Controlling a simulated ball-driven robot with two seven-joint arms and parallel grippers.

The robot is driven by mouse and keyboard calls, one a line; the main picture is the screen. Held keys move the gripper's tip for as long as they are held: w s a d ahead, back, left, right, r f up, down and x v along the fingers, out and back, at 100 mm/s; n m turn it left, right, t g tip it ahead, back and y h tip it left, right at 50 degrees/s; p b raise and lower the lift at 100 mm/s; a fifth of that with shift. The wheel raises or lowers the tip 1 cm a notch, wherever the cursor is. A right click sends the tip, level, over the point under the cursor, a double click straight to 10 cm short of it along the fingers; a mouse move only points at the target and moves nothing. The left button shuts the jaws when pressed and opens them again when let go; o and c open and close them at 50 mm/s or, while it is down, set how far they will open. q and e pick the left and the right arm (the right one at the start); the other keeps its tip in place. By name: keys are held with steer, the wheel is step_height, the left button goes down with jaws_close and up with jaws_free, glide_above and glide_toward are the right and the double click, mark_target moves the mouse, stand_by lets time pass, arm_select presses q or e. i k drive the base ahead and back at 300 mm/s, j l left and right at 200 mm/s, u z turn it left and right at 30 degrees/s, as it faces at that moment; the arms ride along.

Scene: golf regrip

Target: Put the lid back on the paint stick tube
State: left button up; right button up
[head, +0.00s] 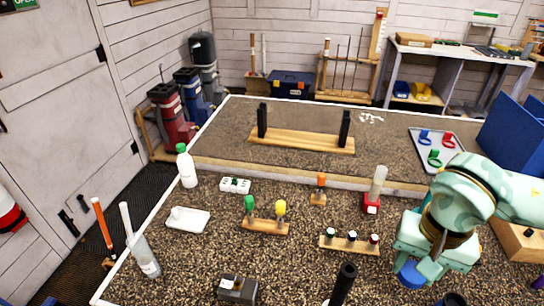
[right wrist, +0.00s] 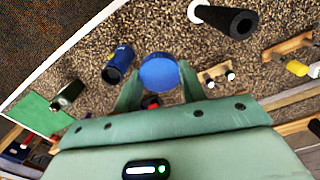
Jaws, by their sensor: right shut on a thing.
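My right gripper (head: 420,268) is shut on a round blue lid (head: 410,274) and holds it over the right part of the dark speckled mat. In the right wrist view the lid (right wrist: 160,73) sits between the two fingertips, its flat round face showing. A dark blue tube (right wrist: 118,64) stands beside the lid, apart from it, with its dark top end showing. In the head view only the tube's top (head: 455,299) shows at the bottom edge. My left gripper is not in view.
A wooden rack with small paint sticks (head: 349,242) stands left of my right gripper. A black cylinder (head: 344,284) rises at the bottom edge. A wooden block (head: 518,241) and blue bin (head: 512,139) lie right. A green patch (right wrist: 40,118) lies beyond the tube in the wrist view.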

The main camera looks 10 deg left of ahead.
mark_target(137, 243)
steer(key=j+u, duration=0.2)
steer(key=u, duration=0.15)
steer(key=j+u, duration=0.2)
steer(key=u, duration=0.2)
steer(key=i+j+u, duration=0.1)
steer(key=u, duration=0.25)
